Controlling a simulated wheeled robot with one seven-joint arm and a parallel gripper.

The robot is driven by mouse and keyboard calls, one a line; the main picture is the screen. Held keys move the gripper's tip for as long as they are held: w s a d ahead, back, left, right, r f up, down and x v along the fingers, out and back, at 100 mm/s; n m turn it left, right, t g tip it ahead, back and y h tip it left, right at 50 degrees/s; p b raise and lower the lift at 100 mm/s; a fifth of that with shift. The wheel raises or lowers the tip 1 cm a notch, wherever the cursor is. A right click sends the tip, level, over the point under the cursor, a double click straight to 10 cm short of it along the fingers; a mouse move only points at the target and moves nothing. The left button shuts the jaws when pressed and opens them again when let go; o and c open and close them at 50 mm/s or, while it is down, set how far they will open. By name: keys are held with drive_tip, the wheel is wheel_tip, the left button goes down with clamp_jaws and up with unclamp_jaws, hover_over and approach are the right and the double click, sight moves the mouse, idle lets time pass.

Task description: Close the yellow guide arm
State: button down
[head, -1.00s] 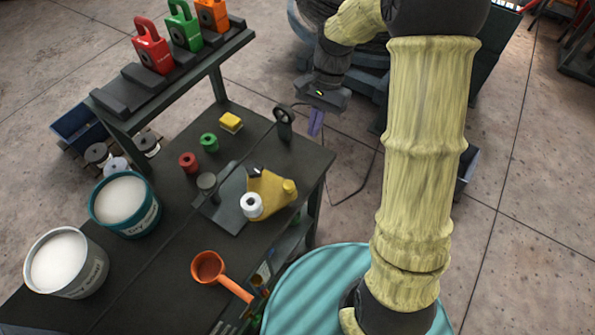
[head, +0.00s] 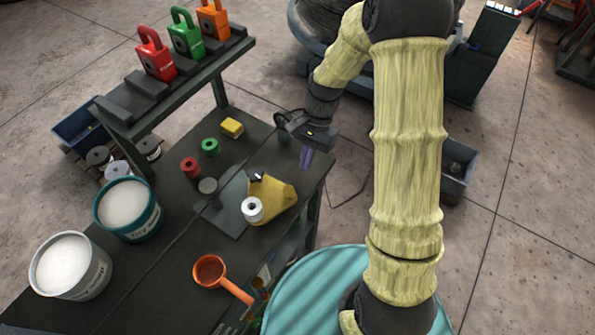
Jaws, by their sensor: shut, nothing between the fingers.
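The yellow guide arm (head: 279,196) is a flat, roughly triangular plate on the bench, over the right part of a grey base plate (head: 228,217). A white roller (head: 252,209) sits at its front-left corner and a small dark part (head: 257,177) at its back. A grey round post (head: 208,187) stands left of it, with a gap between. My gripper (head: 305,158) has purple fingers pointing down, shut and empty. It is above the bench's back-right edge, behind and right of the yellow arm, and appears apart from it.
Red (head: 190,167) and green (head: 210,147) spools and a yellow block (head: 232,127) stand behind the plate. An orange ladle (head: 211,270) lies in front. Two buckets (head: 127,205) stand left. A raised rack (head: 178,72) holds coloured padlocks. A dark ring (head: 283,120) stands partly hidden by my gripper.

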drive_tip(key=s+a, duration=0.1)
drive_tip(key=s+f+p, duration=0.1)
drive_tip(key=s+a+p, duration=0.1)
drive_tip(key=shift+s+a+f, duration=0.2)
drive_tip(key=shift+s+a, duration=0.1)
drive_tip(key=shift+s, duration=0.05)
drive_tip(key=shift+a, duration=0.1)
